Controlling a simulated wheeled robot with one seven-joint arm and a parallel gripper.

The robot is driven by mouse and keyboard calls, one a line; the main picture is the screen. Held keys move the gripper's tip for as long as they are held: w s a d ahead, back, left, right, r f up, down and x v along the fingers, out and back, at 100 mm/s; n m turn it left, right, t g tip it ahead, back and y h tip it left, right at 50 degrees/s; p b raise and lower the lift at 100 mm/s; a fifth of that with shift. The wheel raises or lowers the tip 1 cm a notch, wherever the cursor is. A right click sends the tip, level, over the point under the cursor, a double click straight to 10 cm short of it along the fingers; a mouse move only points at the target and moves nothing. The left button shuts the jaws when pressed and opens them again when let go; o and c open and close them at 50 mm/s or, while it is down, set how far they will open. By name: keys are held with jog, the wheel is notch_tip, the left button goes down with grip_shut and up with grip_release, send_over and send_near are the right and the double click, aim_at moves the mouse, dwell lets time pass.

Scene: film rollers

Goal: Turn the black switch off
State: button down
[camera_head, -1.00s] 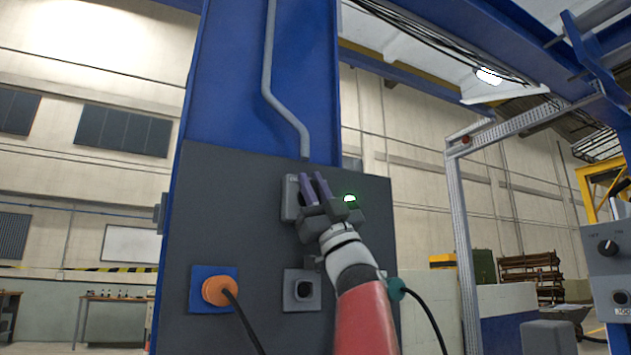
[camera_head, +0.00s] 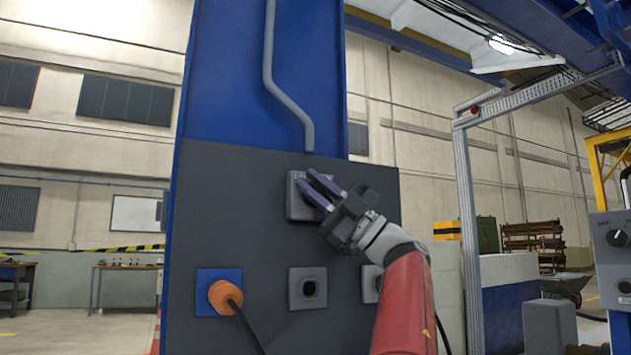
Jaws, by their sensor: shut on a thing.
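The switch's grey box (camera_head: 298,208) is mounted high on the dark grey panel, with a partly covered label at its top. My gripper (camera_head: 318,188) is in front of this box, its purple fingers tilted up and to the left across its face. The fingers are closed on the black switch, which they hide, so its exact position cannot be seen. My red arm reaches in from the lower right.
The dark panel (camera_head: 230,215) is fixed to a blue column. Below are an orange plug (camera_head: 222,294) in a blue socket and a grey socket (camera_head: 307,289). Another grey control box with a black knob (camera_head: 617,238) stands at the far right.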

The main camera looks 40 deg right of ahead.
jog(key=shift+a+r, duration=0.1)
jog(key=shift+r, duration=0.05)
jog(key=c, duration=1.4)
grip_release()
jog(key=shift+o, duration=0.2)
jog(key=shift+s+d+f, duration=0.15)
jog(key=shift+d+f, duration=0.1)
jog(key=shift+f, duration=0.15)
jog(key=b+v, duration=0.2)
jog(key=v, duration=0.5)
